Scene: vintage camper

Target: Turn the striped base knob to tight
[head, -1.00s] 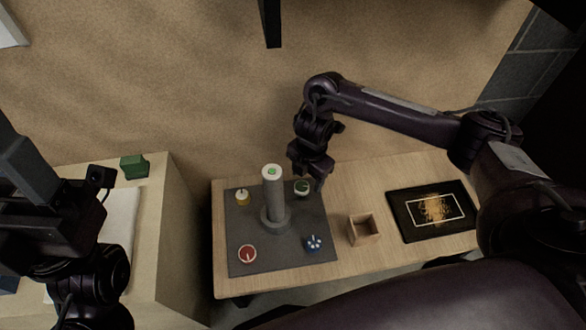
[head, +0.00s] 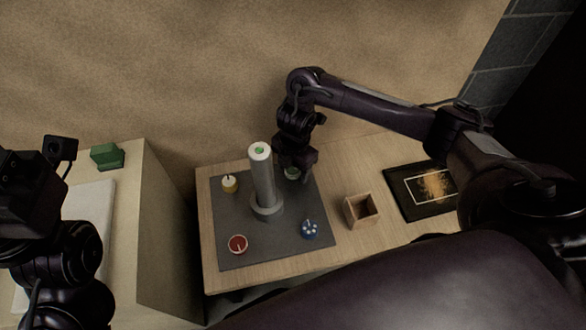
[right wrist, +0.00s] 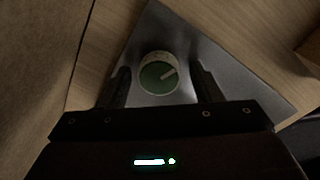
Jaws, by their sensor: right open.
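In the head view the same green knob (head: 291,174) sits at the back right corner of a dark grey base plate (head: 240,250), partly hidden by my right gripper (head: 304,170). My right gripper is open; in the wrist view its fingers (right wrist: 163,88) stand left and right of the knob, apart from it. I cannot make out stripes on any knob. My left gripper (head: 30,195) is at the far left, its fingers unclear.
A grey post (head: 262,178) stands upright mid-plate, close left of my right gripper. Yellow (head: 229,184), red (head: 238,244) and blue (head: 309,229) knobs occupy the other corners. A wooden box (head: 361,210) and a black framed panel (head: 420,190) lie to the right.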

